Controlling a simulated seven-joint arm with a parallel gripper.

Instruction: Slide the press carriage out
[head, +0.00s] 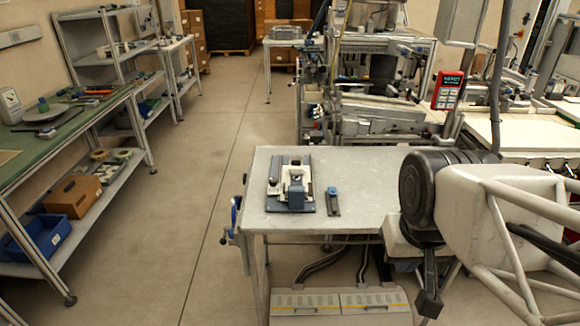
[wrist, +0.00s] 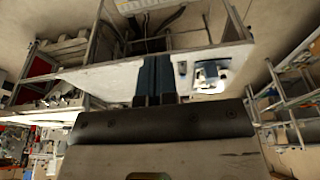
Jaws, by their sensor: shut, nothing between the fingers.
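The press (head: 296,190), a grey and white block on a blue base plate, sits on the left part of the grey table. It also shows in the wrist view (wrist: 211,76), right of my fingers. Its carriage is too small to tell apart clearly or to judge how far in it is. My gripper (head: 428,306) is at the lower right in the head view, pointing down near the table's front right corner, well apart from the press. In the wrist view its two dark blue fingers (wrist: 155,60) lie side by side, shut and empty.
A small grey piece with a blue end (head: 333,202) lies right of the press. The table top (head: 365,170) is otherwise clear. A blue vise-like part (head: 235,215) hangs at its left edge. Machinery (head: 375,110) stands behind, and a green-topped bench (head: 60,120) stands far left.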

